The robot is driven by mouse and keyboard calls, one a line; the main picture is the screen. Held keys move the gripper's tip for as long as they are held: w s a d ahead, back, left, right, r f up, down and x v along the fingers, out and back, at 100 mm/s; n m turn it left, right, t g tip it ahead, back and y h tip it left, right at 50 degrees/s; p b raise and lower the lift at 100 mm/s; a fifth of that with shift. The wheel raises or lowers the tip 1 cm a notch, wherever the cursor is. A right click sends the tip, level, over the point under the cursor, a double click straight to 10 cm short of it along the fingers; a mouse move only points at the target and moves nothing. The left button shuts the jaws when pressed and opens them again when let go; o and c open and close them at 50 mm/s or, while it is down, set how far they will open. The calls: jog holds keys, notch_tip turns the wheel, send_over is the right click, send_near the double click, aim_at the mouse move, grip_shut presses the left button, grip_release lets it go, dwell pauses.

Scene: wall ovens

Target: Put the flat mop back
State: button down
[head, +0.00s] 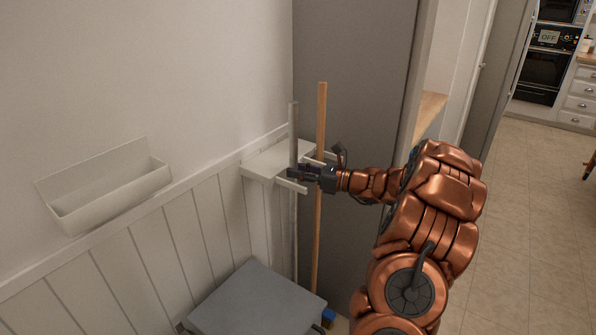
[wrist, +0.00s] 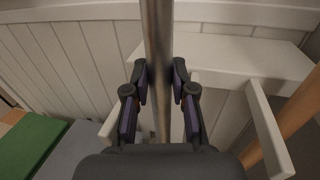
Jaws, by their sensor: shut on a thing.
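A long grey metal pole (head: 293,130), seemingly the flat mop's handle, stands about upright at a white wall rack (head: 262,163) with projecting prongs. The mop's head is hidden low down. My gripper (head: 297,173) is shut on the pole at rack height. In the wrist view the pole (wrist: 158,40) passes between my two fingers (wrist: 160,88). There it appears between two prongs of the rack (wrist: 225,55), one on each side; whether it touches the rack I cannot tell. A wooden pole (head: 320,120) stands just right of it, and shows right of the right prong.
A grey-topped bin or box (head: 258,305) stands below the rack. A white wall box (head: 108,192) hangs at left. A tall grey cabinet side (head: 350,60) is close behind the poles. Open tiled floor (head: 530,220) lies at right.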

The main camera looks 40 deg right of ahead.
dwell(0.3)
jog(key=c, duration=1)
grip_release()
jog(key=shift+o, duration=0.2)
jog(key=v, duration=1.2)
jog(key=shift+a, duration=0.1)
